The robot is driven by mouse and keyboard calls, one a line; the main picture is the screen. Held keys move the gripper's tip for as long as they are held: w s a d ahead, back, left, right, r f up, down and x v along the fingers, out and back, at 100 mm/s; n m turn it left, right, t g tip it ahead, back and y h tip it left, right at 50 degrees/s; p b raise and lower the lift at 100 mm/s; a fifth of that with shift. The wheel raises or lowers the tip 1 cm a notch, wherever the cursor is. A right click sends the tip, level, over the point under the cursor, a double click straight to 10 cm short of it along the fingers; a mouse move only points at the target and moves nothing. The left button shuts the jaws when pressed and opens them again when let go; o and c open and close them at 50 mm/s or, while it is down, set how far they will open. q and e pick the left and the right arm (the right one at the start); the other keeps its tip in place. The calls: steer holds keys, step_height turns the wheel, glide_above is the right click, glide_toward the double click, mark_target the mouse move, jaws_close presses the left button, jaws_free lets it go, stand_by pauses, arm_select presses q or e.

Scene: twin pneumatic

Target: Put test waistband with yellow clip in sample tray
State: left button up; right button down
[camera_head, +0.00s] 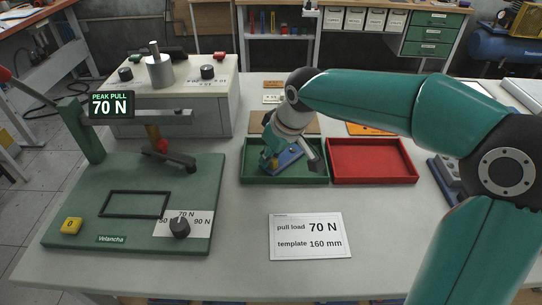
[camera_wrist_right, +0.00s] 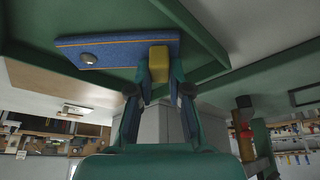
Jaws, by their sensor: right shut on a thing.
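The waistband is a blue strip with a round button (camera_wrist_right: 90,58) at one end. Its yellow clip (camera_wrist_right: 158,60) sits between my right gripper's fingers (camera_wrist_right: 158,82) in the wrist view. In the head view the blue waistband (camera_head: 289,158) is in the green tray (camera_head: 312,182), and my right gripper (camera_head: 270,161) is shut on its clip, partly hidden by the wrist. I cannot tell whether the strip touches the tray floor. A red tray (camera_head: 372,180) stands directly right of the green one. My left gripper does not show.
The green pull tester (camera_head: 135,205) with a 70 N display (camera_head: 111,105) stands at left. A grey control box (camera_head: 180,100) is behind it. A card (camera_head: 311,236) reads pull load 70 N, template 160 mm. My right arm spans the right side. The front table is mostly clear.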

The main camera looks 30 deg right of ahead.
steer(key=shift+f, duration=0.2)
steer(key=c, duration=1.1)
jaws_free()
steer(key=shift+r, duration=0.1)
steer(key=shift+r, duration=0.1)
steer(key=p+v, duration=0.1)
steer(key=v, duration=1.1)
steer(key=shift+s, duration=0.15)
